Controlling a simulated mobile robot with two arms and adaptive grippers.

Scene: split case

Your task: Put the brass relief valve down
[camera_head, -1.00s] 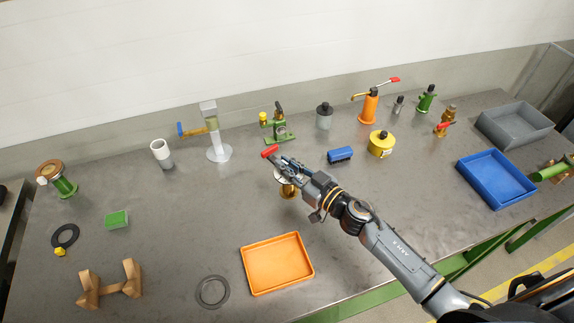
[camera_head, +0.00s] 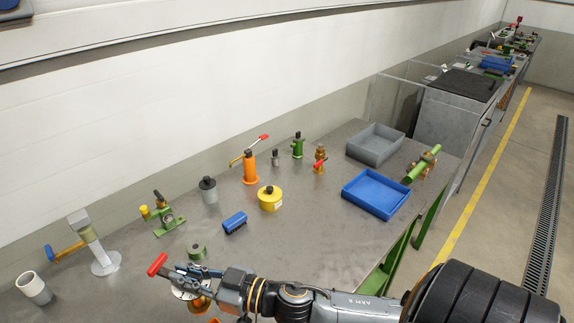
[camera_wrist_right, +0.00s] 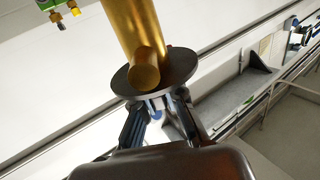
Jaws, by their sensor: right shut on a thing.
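My right gripper (camera_head: 192,273) is shut on the brass relief valve, which has a brass body (camera_head: 200,304), a round grey flange and a red end (camera_head: 157,264). In the head view the valve is held low at the left, partly covered by the fingers. In the right wrist view the fingers (camera_wrist_right: 160,112) close at the dark round flange (camera_wrist_right: 125,82), with the brass body (camera_wrist_right: 128,30) beyond it. I cannot tell from these views whether the valve touches the bench (camera_head: 290,250). My left gripper is not in view.
A green ring-like piece (camera_head: 196,252) and a blue brush (camera_head: 234,222) lie close behind the gripper. A yellow canister (camera_head: 270,198), an orange pump (camera_head: 250,168), a blue tray (camera_head: 376,194) and a grey bin (camera_head: 375,145) stand farther off.

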